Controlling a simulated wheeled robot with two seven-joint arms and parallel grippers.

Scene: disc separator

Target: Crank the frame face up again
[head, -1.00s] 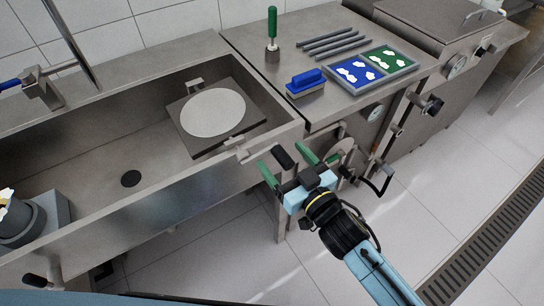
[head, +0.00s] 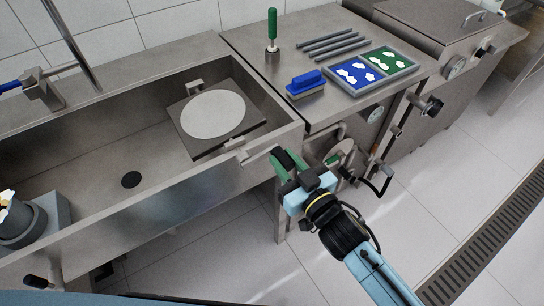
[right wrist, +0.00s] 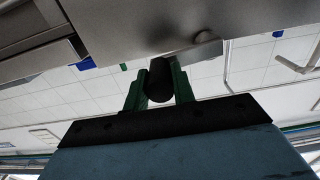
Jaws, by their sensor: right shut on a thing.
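The square grey frame (head: 245,122) hangs in the sink basin between two mounts, close to level with a slight tilt. A pale round disc (head: 212,113) shows on its upper side. The crank's dark handle (right wrist: 160,80) sits outside the sink's front wall, near its right corner. My right gripper (head: 285,158) has its green fingers shut on the crank handle, one on each side of it; the right wrist view shows the grip too (right wrist: 159,92). The fingers hide part of the handle in the head view. My left gripper is not in view.
The sink's front rim (head: 170,200) runs close beside my right gripper. The counter at right holds a blue brush (head: 305,84), a green-handled tool (head: 272,30), several grey rods (head: 335,44) and a tray with blue and green panels (head: 372,86). A valve and pipes lie below the counter.

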